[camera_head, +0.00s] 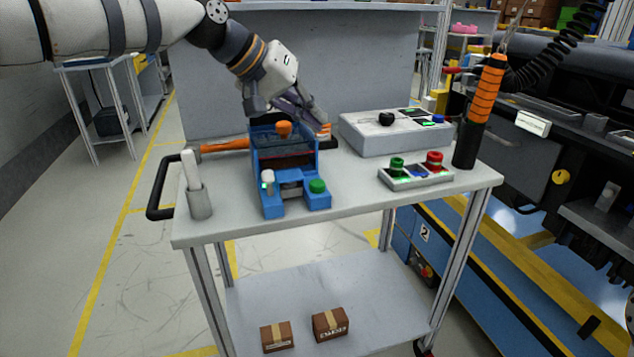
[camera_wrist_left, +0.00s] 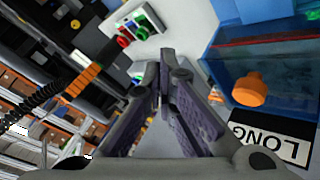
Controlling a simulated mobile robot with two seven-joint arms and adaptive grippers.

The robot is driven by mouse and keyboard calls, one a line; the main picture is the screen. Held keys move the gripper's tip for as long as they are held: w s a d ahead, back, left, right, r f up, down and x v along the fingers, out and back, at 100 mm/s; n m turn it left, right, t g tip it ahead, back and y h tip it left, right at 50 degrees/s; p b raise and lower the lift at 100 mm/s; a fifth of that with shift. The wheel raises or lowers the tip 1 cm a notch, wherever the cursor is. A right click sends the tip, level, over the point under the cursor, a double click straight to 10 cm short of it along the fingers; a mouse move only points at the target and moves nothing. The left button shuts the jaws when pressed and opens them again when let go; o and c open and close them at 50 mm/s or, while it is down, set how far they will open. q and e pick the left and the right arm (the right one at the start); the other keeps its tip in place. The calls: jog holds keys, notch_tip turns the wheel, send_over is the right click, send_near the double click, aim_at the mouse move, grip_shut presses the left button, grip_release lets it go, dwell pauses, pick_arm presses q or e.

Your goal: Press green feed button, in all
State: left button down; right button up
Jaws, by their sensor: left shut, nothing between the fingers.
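A blue device (camera_head: 262,185) with an orange knob (camera_head: 284,128) on top stands on the grey cart. A green button (camera_head: 317,186) sits on its front right foot and a white-topped knob (camera_head: 267,177) on its front left foot. A small control box (camera_head: 415,177) to the right carries another green button (camera_head: 397,163) and a red button (camera_head: 434,158). I cannot tell which green button is the feed button. My left gripper (camera_head: 318,122) is shut and empty, above the back right of the blue device. In the left wrist view the orange knob (camera_wrist_left: 249,90) is right of the fingers (camera_wrist_left: 167,58).
A grey panel box (camera_head: 385,140) stands behind the control box. An orange-handled tool (camera_head: 488,88) stands upright in a black holder at the right. A white stick in a grey cup (camera_head: 200,204) stands at the front left. The cart top (camera_head: 365,203) is bare in front of the control box.

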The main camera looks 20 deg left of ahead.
pick_arm(q)
jog(key=shift+f, duration=0.1)
jog(key=b, duration=0.2)
send_over(314, 181)
notch_tip(314, 181, down, 7)
jog(key=shift+r, duration=0.1)
jog(key=shift+f, duration=1)
pick_arm(e)
jog(key=shift+s+f+g, duration=0.3)
jog(key=shift+s+f, duration=0.65)
jog(key=shift+f, duration=0.05)
pick_arm(q)
jog(key=shift+f, duration=0.15)
pick_arm(e)
jog(key=shift+r, duration=0.1)
pick_arm(q)
jog(key=shift+f+p, duration=0.15)
jog(key=shift+p, duration=0.15)
jog(key=shift+f, duration=0.1)
pick_arm(e)
jog(key=shift+w, duration=0.1)
